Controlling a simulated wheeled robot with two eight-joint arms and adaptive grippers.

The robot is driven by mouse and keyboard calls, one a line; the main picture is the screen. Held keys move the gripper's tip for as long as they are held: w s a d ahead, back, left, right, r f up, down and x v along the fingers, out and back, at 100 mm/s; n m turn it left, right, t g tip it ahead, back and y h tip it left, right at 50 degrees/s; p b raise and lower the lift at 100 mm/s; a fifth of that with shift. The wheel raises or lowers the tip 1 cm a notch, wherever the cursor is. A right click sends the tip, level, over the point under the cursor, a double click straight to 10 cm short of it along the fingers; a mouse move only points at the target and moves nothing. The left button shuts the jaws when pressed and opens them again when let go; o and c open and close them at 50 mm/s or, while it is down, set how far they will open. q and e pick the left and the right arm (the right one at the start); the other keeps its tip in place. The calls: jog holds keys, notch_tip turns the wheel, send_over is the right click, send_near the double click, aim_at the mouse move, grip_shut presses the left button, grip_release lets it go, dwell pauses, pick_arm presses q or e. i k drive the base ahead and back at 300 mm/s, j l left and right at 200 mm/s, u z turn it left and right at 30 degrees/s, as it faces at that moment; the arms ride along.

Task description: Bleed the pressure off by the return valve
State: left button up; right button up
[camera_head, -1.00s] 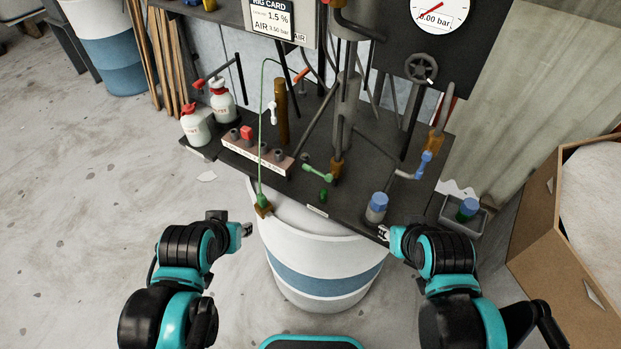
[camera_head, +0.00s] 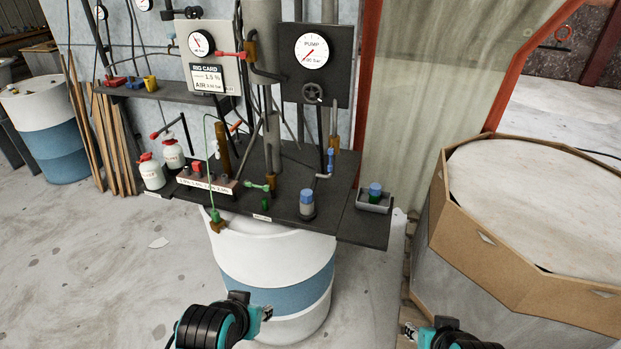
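A small dark handwheel (camera_head: 312,92) sits under the round PUMP gauge (camera_head: 312,50) on the black panel. The gauge needle points to the lower left; its figures are too small to read surely. A blue-handled valve (camera_head: 330,160) stands on the pipework below the handwheel, and a green lever (camera_head: 258,187) lies on the bench top. No label marks the return valve that I can read. My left gripper (camera_head: 267,313) is in front of the white and blue drum. My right gripper (camera_head: 408,331) is low, right of the drum. Both are well away from the valves; their finger gaps are unclear.
The drum (camera_head: 275,275) stands under the dark bench (camera_head: 340,225). A large octagonal box (camera_head: 560,290) blocks the right.

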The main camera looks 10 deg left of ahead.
aim_at(266, 188)
jog(key=z, duration=0.5)
jog(key=j+z, duration=0.1)
jog(key=z, duration=0.4)
jog(key=j+z, duration=0.1)
jog(key=z, duration=0.85)
jog(key=j+z, duration=0.1)
jog(key=z, duration=0.4)
jog(key=k+j+z, duration=0.25)
jog(key=k+j, duration=1.65)
